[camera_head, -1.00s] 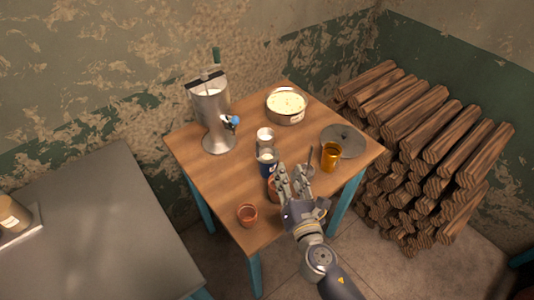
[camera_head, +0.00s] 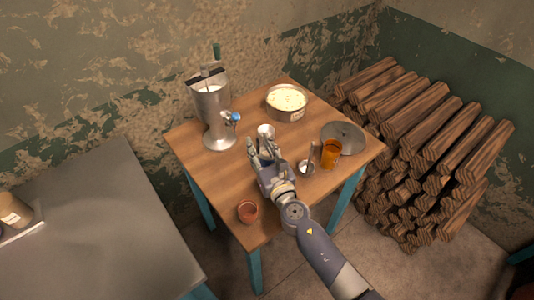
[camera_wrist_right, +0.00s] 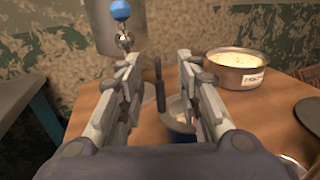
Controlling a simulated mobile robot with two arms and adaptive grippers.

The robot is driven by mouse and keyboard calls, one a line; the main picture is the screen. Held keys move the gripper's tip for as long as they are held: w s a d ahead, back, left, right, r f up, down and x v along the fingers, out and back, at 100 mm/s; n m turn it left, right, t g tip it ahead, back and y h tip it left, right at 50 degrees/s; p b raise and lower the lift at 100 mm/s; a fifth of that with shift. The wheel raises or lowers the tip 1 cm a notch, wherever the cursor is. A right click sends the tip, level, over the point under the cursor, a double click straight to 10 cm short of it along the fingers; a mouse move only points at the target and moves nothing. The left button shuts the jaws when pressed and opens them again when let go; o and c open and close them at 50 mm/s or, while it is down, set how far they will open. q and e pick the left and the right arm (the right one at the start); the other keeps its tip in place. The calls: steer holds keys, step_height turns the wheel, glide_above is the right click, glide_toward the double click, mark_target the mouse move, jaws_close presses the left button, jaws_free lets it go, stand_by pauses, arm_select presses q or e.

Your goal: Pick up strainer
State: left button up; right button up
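My right gripper (camera_head: 262,142) is over the middle of the wooden table. In the right wrist view its fingers (camera_wrist_right: 160,85) are spread apart. Between them shows a dark grey piece with an upright stem and a curved lower end (camera_wrist_right: 176,123); I cannot tell whether it is the strainer, or whether it is touched. A small metal utensil with an upright handle (camera_head: 306,167) stands right of my gripper, apart from it; I cannot tell if this is the strainer. A pale jar (camera_head: 265,130) stands just beyond the fingers. My left gripper is not in view.
On the table (camera_head: 200,170) stand a metal separator (camera_head: 219,134) with a blue knob, a pot of pale contents (camera_head: 288,101), a grey disc (camera_head: 346,137), an amber cup (camera_head: 331,155) and a clay cup (camera_head: 248,212). Stacked logs (camera_head: 430,140) are at the right.

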steer(key=shift+w+a, duration=0.25)
steer(key=shift+w, duration=0.4)
steer(key=shift+s, duration=0.1)
jaws_close()
